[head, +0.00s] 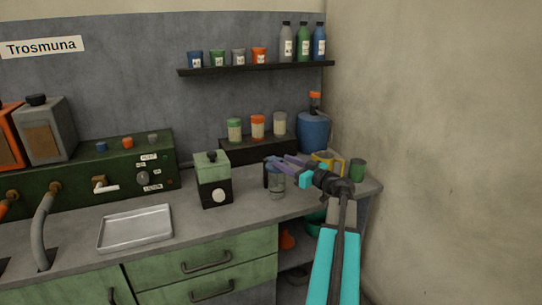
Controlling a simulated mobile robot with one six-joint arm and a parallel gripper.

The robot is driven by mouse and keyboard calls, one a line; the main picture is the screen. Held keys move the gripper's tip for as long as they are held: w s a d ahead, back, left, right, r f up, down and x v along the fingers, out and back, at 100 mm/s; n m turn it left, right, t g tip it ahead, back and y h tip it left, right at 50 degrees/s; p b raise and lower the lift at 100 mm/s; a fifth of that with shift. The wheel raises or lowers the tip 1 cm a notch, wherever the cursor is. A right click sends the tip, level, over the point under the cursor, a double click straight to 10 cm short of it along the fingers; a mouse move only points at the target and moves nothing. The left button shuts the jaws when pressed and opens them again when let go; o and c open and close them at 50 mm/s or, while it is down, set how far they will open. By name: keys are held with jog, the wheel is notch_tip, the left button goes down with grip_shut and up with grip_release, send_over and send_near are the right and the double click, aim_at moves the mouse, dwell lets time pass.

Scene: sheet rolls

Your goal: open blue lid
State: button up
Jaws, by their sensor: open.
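My gripper (275,174) reaches in from the right. Its dark fingers are open at the top of a clear jar (277,187) on the counter. The fingers cover the jar's top, so its lid colour and any contact cannot be told. A small blue cap (102,147) sits on top of the green machine at the left, well away from my gripper. A blue tub (313,134) stands in the back right corner, behind my gripper. I cannot tell whether its top is a separate lid.
A green and black box with a white dial (215,181) stands left of the jar. A metal tray (135,229) lies on the front counter. A yellow holder (337,160) and a dark green cup (357,170) stand near the right wall. A shelf (255,68) holds cups and bottles.

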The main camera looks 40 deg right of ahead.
jog(key=w+p, duration=0.1)
jog(key=w, duration=0.6)
jog(key=shift+w, duration=0.2)
grip_shut()
